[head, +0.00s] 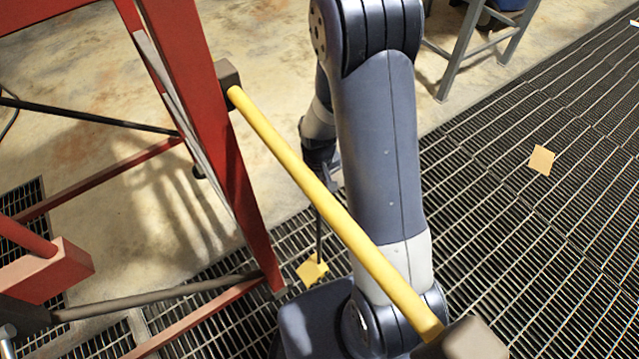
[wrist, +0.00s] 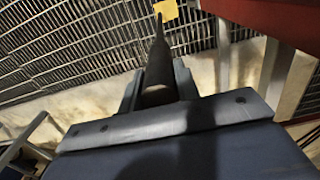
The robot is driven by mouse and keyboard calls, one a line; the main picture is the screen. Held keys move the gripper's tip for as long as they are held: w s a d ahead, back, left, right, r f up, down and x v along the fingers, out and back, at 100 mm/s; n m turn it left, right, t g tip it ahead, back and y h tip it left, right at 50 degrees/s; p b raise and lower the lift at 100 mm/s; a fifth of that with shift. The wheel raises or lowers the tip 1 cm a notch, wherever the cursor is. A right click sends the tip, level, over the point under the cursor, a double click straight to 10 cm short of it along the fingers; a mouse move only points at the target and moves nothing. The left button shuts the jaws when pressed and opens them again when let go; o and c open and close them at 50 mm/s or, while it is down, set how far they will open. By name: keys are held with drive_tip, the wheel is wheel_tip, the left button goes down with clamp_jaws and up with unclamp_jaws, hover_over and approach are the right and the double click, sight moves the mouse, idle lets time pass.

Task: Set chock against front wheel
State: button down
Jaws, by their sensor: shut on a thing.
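The chock (head: 312,270) looks like a small yellow block at the lower end of a thin dark rod. My gripper (head: 322,175) is shut on the upper part of this rod, partly hidden behind my arm. The block hangs low by the foot of a red leg; I cannot tell whether it touches the floor. In the wrist view the dark rod runs out from between the jaws (wrist: 157,92) to the yellow block (wrist: 166,9) at the top edge.
A red frame (head: 205,110) fills the left side. A yellow bar (head: 310,185) with dark end blocks crosses in front of my arm. A tan square (head: 541,160) lies on the open grating at right. A grey stand (head: 462,50) is at the back.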

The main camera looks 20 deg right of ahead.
drive_tip(key=shift+s+a+r, duration=0.1)
drive_tip(key=shift+s+a, duration=0.2)
drive_tip(key=shift+a, duration=0.65)
drive_tip(key=shift+s+a, duration=0.3)
drive_tip(key=shift+a, duration=0.65)
idle(1.1)
idle(0.5)
drive_tip(key=c, duration=1)
unclamp_jaws()
drive_tip(key=shift+o, duration=0.2)
drive_tip(key=shift+b, duration=0.3)
drive_tip(key=shift+s+f, duration=0.15)
drive_tip(key=shift+f, duration=0.1)
